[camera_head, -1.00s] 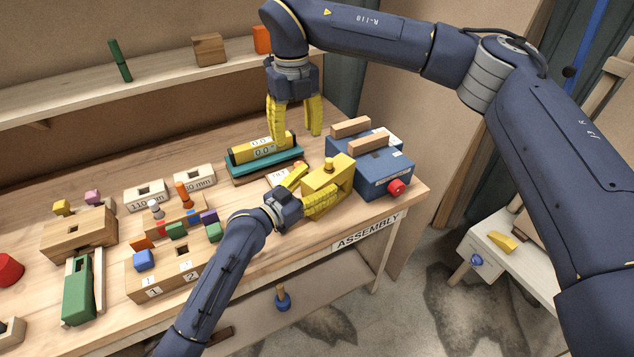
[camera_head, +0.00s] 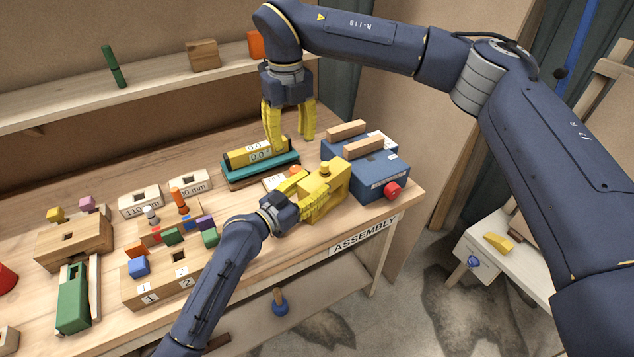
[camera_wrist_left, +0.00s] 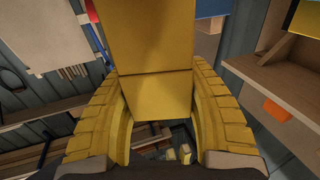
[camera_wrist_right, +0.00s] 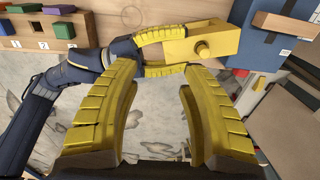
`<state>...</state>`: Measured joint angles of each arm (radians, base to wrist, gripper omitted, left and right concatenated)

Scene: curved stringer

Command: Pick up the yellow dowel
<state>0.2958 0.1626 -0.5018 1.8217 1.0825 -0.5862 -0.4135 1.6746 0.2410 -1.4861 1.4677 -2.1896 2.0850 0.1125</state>
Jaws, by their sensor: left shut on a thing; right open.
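The yellow dowel (camera_head: 326,167) looks like a short round peg standing up from a yellow block (camera_head: 334,186) at the table's front edge. My left gripper (camera_head: 308,193) is shut on the yellow block, not on the dowel. In the left wrist view the block (camera_wrist_left: 155,50) fills the space between the fingers. I cannot tell whether the block touches the table. My right gripper (camera_head: 290,143) is open and empty, pointing down, behind and left of the dowel.
A blue box (camera_head: 372,178) with wooden bars and a red knob stands right of the yellow block. A teal base (camera_head: 262,168) with a yellow display is below my right gripper. Wooden fixtures (camera_head: 75,240) and small coloured blocks fill the left. A shelf (camera_head: 140,88) runs behind.

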